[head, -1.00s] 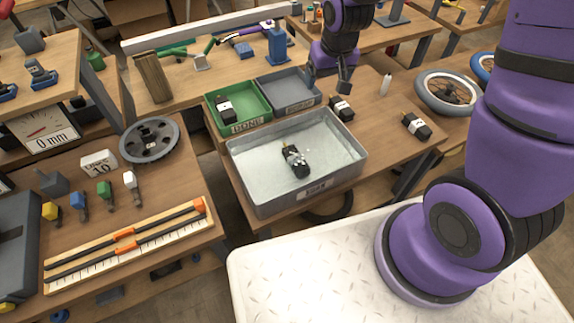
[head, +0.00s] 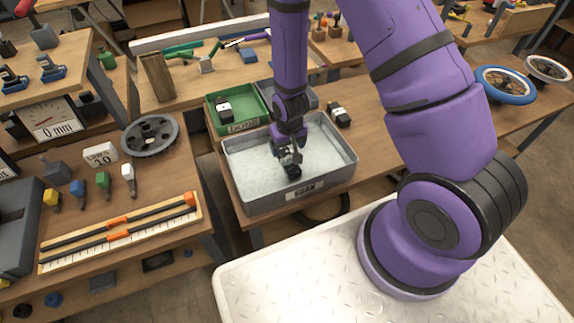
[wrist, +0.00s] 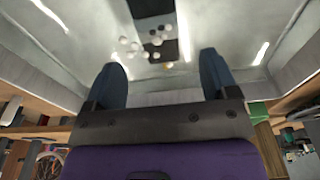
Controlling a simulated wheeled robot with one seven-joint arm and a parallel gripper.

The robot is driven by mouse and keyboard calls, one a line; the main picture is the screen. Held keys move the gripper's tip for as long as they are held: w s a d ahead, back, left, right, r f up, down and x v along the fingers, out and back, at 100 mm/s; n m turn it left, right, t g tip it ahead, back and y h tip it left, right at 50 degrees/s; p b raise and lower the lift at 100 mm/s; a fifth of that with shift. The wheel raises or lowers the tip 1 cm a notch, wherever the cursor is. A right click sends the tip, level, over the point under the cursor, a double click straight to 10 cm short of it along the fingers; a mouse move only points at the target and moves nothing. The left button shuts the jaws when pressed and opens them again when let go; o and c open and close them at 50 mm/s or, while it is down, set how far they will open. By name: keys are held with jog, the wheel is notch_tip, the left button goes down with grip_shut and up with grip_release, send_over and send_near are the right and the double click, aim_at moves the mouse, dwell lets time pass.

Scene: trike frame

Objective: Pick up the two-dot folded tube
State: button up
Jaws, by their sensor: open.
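A black folded tube with a pale label lies in the metal soak tray (head: 262,203). In the head view my gripper hides most or all of it. The wrist view shows this tube (wrist: 170,48) ahead of and between my fingers, with bubbles over it; its dots cannot be told from them. My gripper (head: 291,171) points down into the tray, and in the wrist view its fingers (wrist: 162,64) are apart with nothing clasped. Another black tube (head: 223,111) with a white label lies in the green tray, and one more (head: 340,115) on the bench; their dots are too small to count.
The green tray (head: 250,101) and a grey tray (head: 303,96), partly behind my arm, stand behind the soak tray. The soak tray's raised walls surround my gripper. The bench (head: 370,128) right of it is mostly clear.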

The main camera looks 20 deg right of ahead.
aim_at(287, 159)
jog(key=shift+w+f, duration=0.2)
jog(key=shift+f, duration=1.85)
jog(key=shift+w+f, duration=0.2)
jog(key=shift+f, duration=1.85)
jog(key=c, duration=1.2)
jog(key=shift+o, duration=0.2)
jog(key=shift+r, duration=0.1)
